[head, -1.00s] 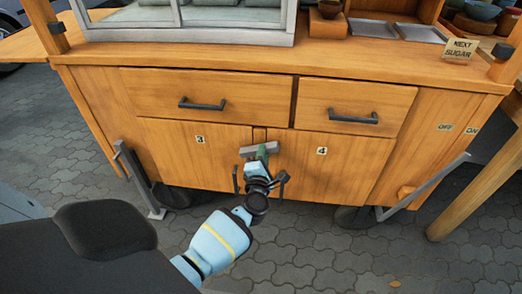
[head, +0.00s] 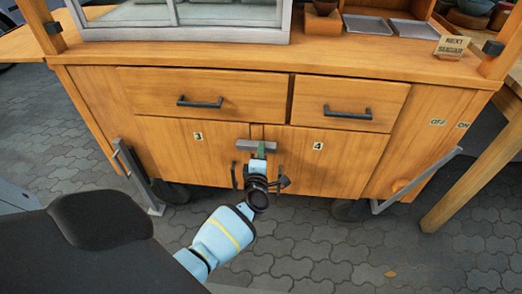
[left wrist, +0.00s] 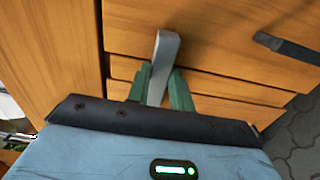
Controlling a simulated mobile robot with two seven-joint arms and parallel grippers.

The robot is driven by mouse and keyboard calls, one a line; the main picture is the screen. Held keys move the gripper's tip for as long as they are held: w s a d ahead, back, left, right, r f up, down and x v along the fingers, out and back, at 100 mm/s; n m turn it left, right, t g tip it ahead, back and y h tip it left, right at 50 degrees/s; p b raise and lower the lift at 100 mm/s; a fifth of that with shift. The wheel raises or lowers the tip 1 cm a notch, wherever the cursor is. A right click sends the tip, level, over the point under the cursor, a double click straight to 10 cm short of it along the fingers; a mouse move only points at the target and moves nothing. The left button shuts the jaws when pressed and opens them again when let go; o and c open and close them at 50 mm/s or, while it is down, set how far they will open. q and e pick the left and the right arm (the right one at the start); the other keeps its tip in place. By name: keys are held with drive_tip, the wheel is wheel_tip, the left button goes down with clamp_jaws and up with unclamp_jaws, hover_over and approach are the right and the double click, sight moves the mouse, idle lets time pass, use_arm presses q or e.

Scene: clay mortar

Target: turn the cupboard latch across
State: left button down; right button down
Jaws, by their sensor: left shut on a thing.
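The cupboard latch (head: 257,145) is a grey bar lying nearly level across the seam between door 3 (head: 180,150) and door 4 (head: 335,165), under the drawers. It also shows in the left wrist view (left wrist: 167,50), between the fingers. My left gripper (head: 261,153) has green fingers, and they are shut on the latch. In the left wrist view the left gripper (left wrist: 158,90) has one finger on each side of the bar. The latch's pivot is hard to make out. My right gripper is in neither view.
Two drawers with dark handles (head: 200,102) sit above the doors. Dark door handles stand close on both sides of my left gripper, the right one (head: 283,180) partly behind it. Metal legs (head: 137,175) brace the cart. Grey paving (head: 300,240) is open in front.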

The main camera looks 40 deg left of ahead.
use_arm(q)
drive_tip(key=shift+f, duration=0.1)
drive_tip(key=c, duration=1.3)
unclamp_jaws()
drive_tip(key=shift+o, duration=0.3)
drive_tip(key=shift+s, duration=0.1)
drive_tip(key=p+v, duration=0.2)
drive_tip(key=v, duration=0.5)
drive_tip(key=shift+s+d, duration=0.2)
drive_tip(key=shift+s, duration=0.1)
